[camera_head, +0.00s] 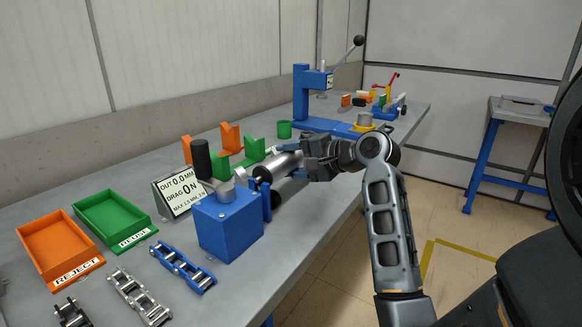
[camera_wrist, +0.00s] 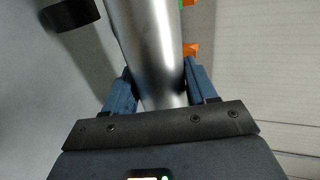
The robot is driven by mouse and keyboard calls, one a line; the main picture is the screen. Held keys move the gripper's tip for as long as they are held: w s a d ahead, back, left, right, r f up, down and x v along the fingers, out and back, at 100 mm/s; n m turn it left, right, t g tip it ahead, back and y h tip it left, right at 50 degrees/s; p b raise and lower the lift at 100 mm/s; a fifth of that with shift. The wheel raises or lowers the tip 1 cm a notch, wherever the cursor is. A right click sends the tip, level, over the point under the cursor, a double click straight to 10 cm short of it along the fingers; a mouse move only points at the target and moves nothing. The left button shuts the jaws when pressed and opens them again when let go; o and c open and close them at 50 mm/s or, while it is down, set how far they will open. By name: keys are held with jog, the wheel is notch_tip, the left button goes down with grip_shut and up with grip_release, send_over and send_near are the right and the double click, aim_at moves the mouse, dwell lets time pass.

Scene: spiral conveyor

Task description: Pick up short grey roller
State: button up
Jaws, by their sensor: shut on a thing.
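The grey metal roller (camera_head: 276,166) lies roughly level beside the blue block fixture (camera_head: 228,226), and its near-left end is close to the fixture's upright plate. In the wrist view the roller (camera_wrist: 148,45) runs lengthwise between the blue fingers. My gripper (camera_head: 294,160) comes from the right and is shut on the roller, with one finger on each side; it also shows in the wrist view (camera_wrist: 160,88). I cannot tell whether the roller is still borne by the fixture or held free.
A gauge sign (camera_head: 180,193), green (camera_head: 252,149) and orange (camera_head: 230,135) holders stand behind. The orange REJECT tray (camera_head: 52,240), green REUSE tray (camera_head: 110,215) and chain pieces (camera_head: 184,268) are left and in front. A blue press (camera_head: 301,95) stands farther back.

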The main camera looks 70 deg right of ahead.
notch_tip(320, 180, up, 2)
jog(key=s+d+r, duration=0.5)
jog(key=s+r, duration=0.1)
jog(key=s, duration=0.4)
jog(key=shift+s+r+p, duration=0.3)
jog(key=shift+r+p, duration=0.05)
jog(key=shift+r, duration=0.05)
